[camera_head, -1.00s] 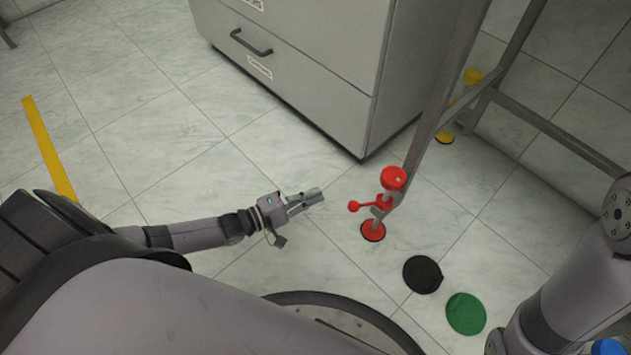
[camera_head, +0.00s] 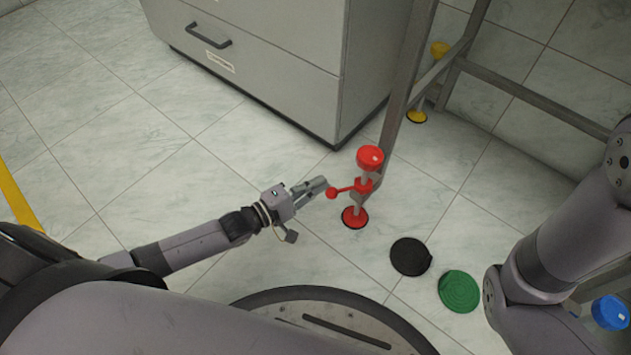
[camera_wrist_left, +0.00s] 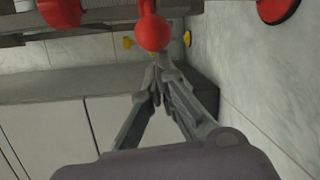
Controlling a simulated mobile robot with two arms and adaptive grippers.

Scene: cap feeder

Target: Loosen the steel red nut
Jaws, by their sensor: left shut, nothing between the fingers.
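The red nut (camera_head: 363,185) is a collar on the steel leg, between a red round top (camera_head: 370,158) and a red foot (camera_head: 355,217) near the floor. A thin lever with a red ball (camera_head: 331,193) sticks out from it to the left. My left gripper (camera_head: 320,184) is shut and empty, its tips just left of the ball. In the left wrist view the shut fingertips (camera_wrist_left: 160,75) point toward the red ball (camera_wrist_left: 152,32), which appears just beyond them. I cannot tell whether they touch. My right arm shows at the right, but its gripper is out of view.
A grey drawer cabinet (camera_head: 260,60) stands behind the left gripper. A metal frame leg (camera_head: 408,75) rises behind the nut, with a yellow foot (camera_head: 416,116) farther back. Black (camera_head: 410,256) and green (camera_head: 459,291) discs lie on the floor.

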